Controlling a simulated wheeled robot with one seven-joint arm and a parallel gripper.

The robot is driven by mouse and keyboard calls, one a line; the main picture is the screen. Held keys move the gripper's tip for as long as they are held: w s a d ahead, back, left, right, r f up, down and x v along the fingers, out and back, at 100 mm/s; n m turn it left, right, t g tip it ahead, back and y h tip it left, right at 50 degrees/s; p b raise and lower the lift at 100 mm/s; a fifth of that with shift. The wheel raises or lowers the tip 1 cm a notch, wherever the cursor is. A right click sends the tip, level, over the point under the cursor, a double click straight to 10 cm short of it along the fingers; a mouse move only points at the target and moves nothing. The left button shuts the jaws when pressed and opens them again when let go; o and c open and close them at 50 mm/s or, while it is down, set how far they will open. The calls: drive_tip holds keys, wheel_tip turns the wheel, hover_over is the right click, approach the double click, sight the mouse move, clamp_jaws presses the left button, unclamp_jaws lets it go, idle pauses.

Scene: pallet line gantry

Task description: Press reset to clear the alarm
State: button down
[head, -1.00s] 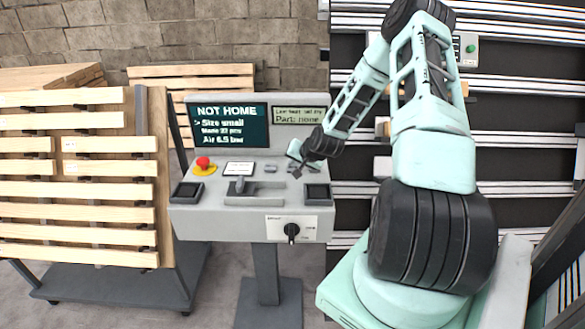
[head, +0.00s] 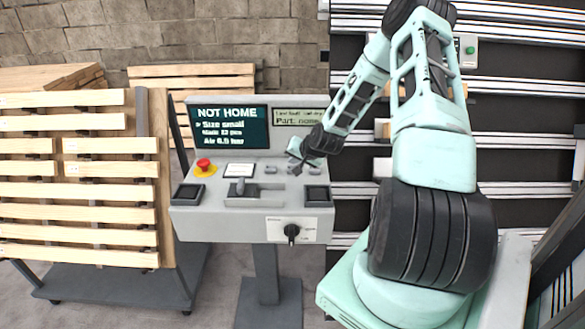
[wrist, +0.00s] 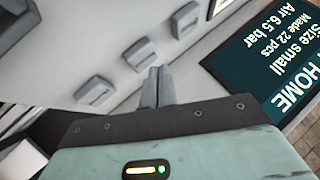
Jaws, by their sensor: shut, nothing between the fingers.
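A grey control console (head: 245,225) stands in front of me. Its dark screen (head: 229,128) reads NOT HOME, Size small, Air 6.5 bar. A smaller pale display (head: 297,116) reads Part: none, its upper line blurred. Several grey buttons sit on the panel; one (head: 270,170) shows left of my gripper (head: 298,172). In the wrist view, grey buttons (wrist: 95,91), (wrist: 138,54) and (wrist: 185,20) lie in a row beyond my shut, empty fingertips (wrist: 157,72). No reset label is readable. I cannot tell whether the fingertips touch the panel.
A red mushroom button (head: 204,163) on a yellow base is at the panel's left. A black rotary knob (head: 292,232) is on the console front. A slatted wooden pallet (head: 80,190) stands left on a dark cart. Dark racking with pale rails is behind my arm.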

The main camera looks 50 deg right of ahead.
drive_tip(key=shift+r+p, duration=1.9)
drive_tip(key=shift+r, duration=0.7)
drive_tip(key=s+a+r+n+g+y, duration=0.1)
drive_tip(key=a+r+n, duration=0.2)
drive_tip(key=a, duration=0.8)
drive_tip(key=a+r+n+g+y, duration=0.2)
drive_tip(key=a+r+n, duration=0.15)
drive_tip(key=a, duration=0.65)
drive_tip(key=s+a+r+n+g+y, duration=0.1)
drive_tip(key=a+r+n, duration=0.15)
drive_tip(key=a, duration=0.85)
drive_tip(key=s+a+r+n+g, duration=0.3)
drive_tip(key=s+a+r+n, duration=0.15)
drive_tip(key=s+a, duration=0.6)
drive_tip(key=s+a+r+n+g, duration=0.1)
drive_tip(key=s+a+n, duration=0.2)
drive_tip(key=s, duration=0.5)
drive_tip(key=s+a+r+n+g+h, duration=0.1)
drive_tip(key=s+a+r+n, duration=0.1)
drive_tip(key=s, duration=0.7)
drive_tip(key=shift+a+r+n, duration=0.25)
drive_tip(key=shift+a+n, duration=0.25)
drive_tip(key=shift+n, duration=0.05)
